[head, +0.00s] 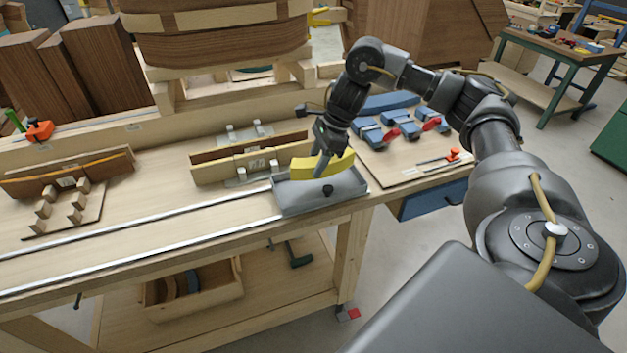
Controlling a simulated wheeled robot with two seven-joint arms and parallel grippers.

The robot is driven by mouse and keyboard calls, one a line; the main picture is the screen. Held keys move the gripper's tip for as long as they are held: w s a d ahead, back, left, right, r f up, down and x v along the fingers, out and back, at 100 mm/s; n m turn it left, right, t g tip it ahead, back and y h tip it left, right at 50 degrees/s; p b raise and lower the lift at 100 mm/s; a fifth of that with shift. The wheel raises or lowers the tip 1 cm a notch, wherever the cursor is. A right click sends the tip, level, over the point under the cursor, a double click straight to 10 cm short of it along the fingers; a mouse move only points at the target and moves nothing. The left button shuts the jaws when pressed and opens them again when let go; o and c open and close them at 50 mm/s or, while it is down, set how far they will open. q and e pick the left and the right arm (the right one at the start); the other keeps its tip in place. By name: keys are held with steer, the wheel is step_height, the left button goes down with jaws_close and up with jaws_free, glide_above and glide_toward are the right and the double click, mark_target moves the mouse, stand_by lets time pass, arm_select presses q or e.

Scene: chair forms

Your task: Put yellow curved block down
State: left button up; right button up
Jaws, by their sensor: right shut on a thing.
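The yellow curved block (337,164) is at the right part of the workbench, at the top of a grey metal tray-like box (325,194). My right gripper (321,166) points down and is shut on the block, near its middle. I cannot tell whether the block rests on the box or hangs just above it. My left gripper is not in view.
A slotted wooden form (240,172) with metal clamps stands just left of the grey box. Blue clamps with red handles (392,133) lie on a board to the right. Metal rails (150,245) run along the bench front. A curved wooden form (67,180) sits left.

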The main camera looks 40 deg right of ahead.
steer(key=shift+s+a+f, duration=0.2)
steer(key=shift+a+f, duration=0.55)
steer(key=shift+f, duration=0.25)
steer(key=shift+d+f, duration=0.1)
steer(key=shift+f, duration=1.3)
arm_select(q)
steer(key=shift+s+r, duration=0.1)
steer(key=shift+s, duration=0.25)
arm_select(e)
steer(key=shift+f, duration=0.1)
steer(key=o, duration=0.9)
steer(key=shift+c, duration=0.2)
